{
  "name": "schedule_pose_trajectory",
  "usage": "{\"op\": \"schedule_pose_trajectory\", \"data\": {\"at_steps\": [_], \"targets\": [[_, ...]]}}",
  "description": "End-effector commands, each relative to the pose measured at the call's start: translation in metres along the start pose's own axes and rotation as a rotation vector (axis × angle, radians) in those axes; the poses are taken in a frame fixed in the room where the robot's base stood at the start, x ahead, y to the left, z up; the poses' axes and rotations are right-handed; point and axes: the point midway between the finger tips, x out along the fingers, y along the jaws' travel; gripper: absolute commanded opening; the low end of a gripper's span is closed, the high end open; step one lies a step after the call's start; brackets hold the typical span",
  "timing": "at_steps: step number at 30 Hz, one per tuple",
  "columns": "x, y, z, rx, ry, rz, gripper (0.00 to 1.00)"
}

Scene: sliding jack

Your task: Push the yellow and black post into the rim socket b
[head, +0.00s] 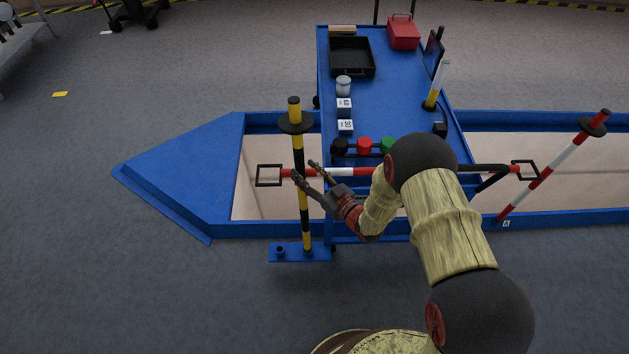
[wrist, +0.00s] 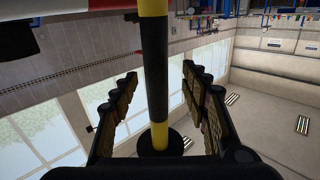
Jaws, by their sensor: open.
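The yellow and black post (head: 306,222) stands nearly upright at the front left of the blue frame, with a black disc near its top. Its lower end meets a small blue bracket (head: 320,252), at the right of a dark ring socket (head: 280,251). My gripper (head: 305,171) is at the post's middle height, fingers spread and pointing left. In the wrist view the post (wrist: 155,60) passes between the two open fingers of my gripper (wrist: 161,72), with a visible gap on each side. I cannot tell which socket is rim socket b.
A red and white bar (head: 345,172) with square end loops crosses close behind the post. A second, red and white post (head: 553,165) leans at the right, near a label A. The blue table (head: 390,105) holds a tray, cubes and a red box.

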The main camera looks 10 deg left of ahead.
Motion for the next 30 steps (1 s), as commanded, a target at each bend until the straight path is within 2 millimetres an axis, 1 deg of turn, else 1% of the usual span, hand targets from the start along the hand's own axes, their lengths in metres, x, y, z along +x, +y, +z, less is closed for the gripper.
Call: {"op": "schedule_pose_trajectory", "data": {"at_steps": [1,3,6,16,30], "targets": [[0.006,0.000,0.001,-0.001,0.001,-0.001,0.46],[0.013,0.000,0.001,0.000,0.000,0.000,0.46],[0.018,0.000,0.001,0.001,-0.001,0.000,0.46],[0.021,0.001,0.000,0.001,-0.001,0.002,0.45],[0.021,0.001,0.000,0.001,-0.001,0.002,0.18]]}}
